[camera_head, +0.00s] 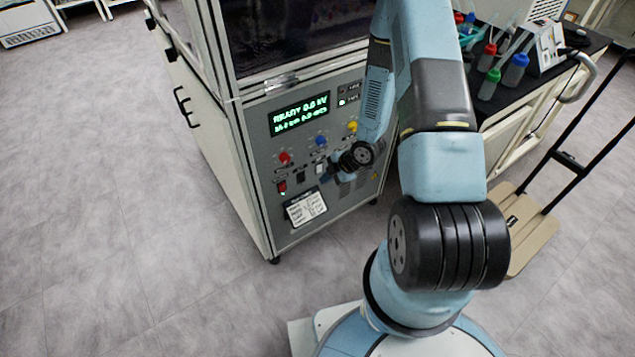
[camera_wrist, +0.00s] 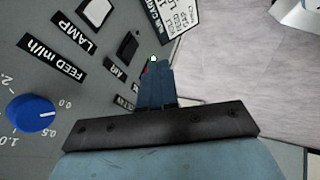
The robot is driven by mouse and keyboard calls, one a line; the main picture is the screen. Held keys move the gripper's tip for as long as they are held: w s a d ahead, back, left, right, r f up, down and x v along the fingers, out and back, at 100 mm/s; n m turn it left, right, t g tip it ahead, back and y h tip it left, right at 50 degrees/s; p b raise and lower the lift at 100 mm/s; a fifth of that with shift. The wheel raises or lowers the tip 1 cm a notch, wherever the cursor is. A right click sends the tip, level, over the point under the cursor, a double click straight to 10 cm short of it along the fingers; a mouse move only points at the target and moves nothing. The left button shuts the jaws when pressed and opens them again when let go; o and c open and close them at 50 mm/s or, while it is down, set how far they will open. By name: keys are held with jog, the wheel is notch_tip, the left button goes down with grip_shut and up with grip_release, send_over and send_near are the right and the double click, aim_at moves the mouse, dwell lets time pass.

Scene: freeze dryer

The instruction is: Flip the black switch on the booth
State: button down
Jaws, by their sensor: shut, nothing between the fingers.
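The booth (camera_head: 232,120) has a grey control panel with a row of small switches low on its front. The black switch (camera_head: 301,177) sits between a white switch (camera_head: 319,169) and a red switch (camera_head: 282,187) with a green light. In the wrist view the black switch (camera_wrist: 127,46) lies just left of my fingertips, beside the label AIR. My gripper (camera_head: 325,177) is shut and empty in front of the panel. In the wrist view my gripper (camera_wrist: 157,70) covers most of the red switch. Contact with the panel cannot be told.
A blue knob (camera_wrist: 31,113) and label plates surround the switches. Red, blue and yellow knobs sit above them, under a lit display (camera_head: 300,113). A white notice (camera_head: 306,207) is below. A bench with bottles (camera_head: 515,69) and a flat cart (camera_head: 530,232) stand at right. The left floor is clear.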

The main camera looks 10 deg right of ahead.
aim_at(301, 178)
jog(key=shift+v, duration=1.25)
jog(key=shift+f, duration=0.1)
jog(key=shift+w+a+f, duration=0.1)
jog(key=w+a+f, duration=0.6)
jog(key=f, duration=0.2)
jog(key=shift+w+f, duration=0.25)
jog(key=shift+w, duration=0.05)
jog(key=shift+a, duration=0.15)
